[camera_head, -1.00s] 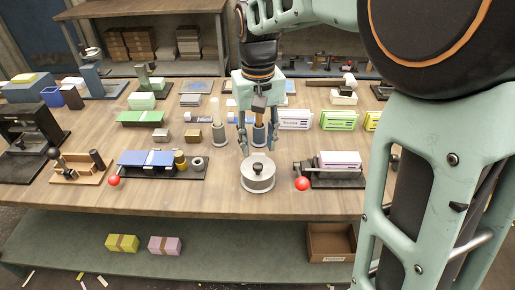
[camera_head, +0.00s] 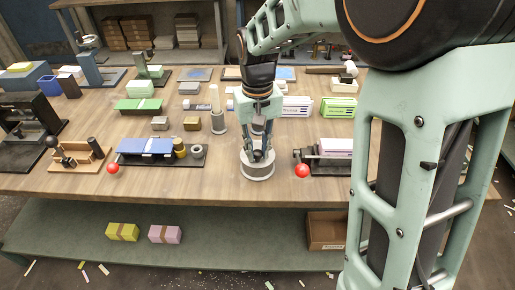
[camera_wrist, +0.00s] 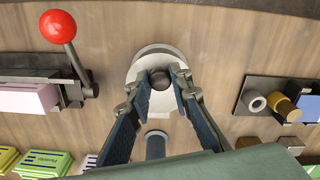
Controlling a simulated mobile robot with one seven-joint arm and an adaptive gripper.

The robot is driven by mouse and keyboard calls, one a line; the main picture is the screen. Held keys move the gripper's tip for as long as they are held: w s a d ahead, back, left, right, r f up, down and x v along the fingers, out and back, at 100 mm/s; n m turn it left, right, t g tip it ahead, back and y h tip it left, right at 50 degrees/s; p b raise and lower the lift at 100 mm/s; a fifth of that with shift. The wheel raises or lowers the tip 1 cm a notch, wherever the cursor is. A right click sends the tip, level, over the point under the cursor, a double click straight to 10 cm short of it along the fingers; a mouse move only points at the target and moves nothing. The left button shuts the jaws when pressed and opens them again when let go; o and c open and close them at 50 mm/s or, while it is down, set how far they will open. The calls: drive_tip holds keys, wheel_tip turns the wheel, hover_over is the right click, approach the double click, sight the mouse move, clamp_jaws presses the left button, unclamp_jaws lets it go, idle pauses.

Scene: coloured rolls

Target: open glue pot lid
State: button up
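The glue pot (camera_head: 257,174) is a round, pale metal pot with a flat lid and a dark knob, standing near the front edge of the wooden table. My gripper (camera_head: 258,157) is directly above it, pointing down, and covers much of the lid in the head view. In the wrist view the knob (camera_wrist: 159,78) lies between the tips of my gripper (camera_wrist: 160,88). The fingers are apart, one on each side of the knob, with small gaps showing. The lid (camera_wrist: 146,67) sits on the pot.
A press with a red ball handle (camera_head: 302,170) stands close on the right. A blue stapler-like block on a dark base (camera_head: 150,147) is to the left. An upright pale cylinder (camera_head: 216,112) stands behind left. Bare wood lies around the pot.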

clamp_jaws()
drive_tip(key=shift+w+r+p, duration=0.1)
drive_tip(key=shift+r+p, duration=0.1)
drive_tip(key=shift+p, duration=0.15)
